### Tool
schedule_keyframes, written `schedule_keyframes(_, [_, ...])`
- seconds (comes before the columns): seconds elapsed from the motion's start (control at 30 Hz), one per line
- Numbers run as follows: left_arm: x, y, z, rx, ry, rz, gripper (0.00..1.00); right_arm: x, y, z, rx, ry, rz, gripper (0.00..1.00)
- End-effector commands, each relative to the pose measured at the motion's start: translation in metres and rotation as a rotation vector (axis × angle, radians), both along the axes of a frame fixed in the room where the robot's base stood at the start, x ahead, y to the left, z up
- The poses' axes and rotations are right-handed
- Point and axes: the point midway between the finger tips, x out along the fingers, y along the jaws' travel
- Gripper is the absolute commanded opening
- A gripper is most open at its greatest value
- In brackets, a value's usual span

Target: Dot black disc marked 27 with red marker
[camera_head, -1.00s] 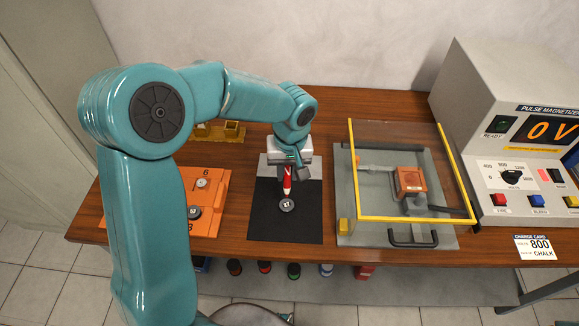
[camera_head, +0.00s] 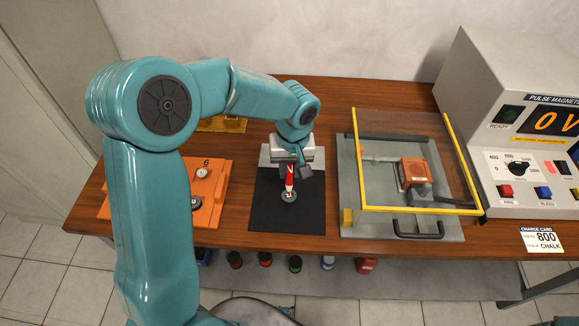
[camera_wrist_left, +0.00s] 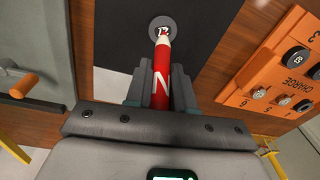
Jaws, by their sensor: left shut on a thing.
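A small dark disc (camera_head: 288,198) with a pale printed number lies on the black mat (camera_head: 268,220). In the wrist view the disc (camera_wrist_left: 153,32) is partly covered by the marker tip, and its number is hard to read. My left gripper (camera_head: 291,165) is shut on the red marker (camera_head: 289,178), which points down at the disc. The marker (camera_wrist_left: 162,80) also shows between both fingers in the wrist view. Its tip overlaps the disc; I cannot tell whether it touches. My right gripper is not in view.
An orange board (camera_head: 213,180) with several discs stands left of the mat, partly behind my arm. A grey fixture (camera_head: 351,190) with a yellow-edged clear guard is to the right. The pulse magnetizer (camera_head: 470,100) stands at far right. Several marker caps or pots sit below the table edge.

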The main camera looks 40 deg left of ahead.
Motion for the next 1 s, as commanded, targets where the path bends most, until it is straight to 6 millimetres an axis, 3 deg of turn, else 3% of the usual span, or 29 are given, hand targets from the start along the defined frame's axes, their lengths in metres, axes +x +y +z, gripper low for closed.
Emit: schedule_keyframes(1.0, [0.000,0.000,-0.010,0.000,0.000,0.000,0.00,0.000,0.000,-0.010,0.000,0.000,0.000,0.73])
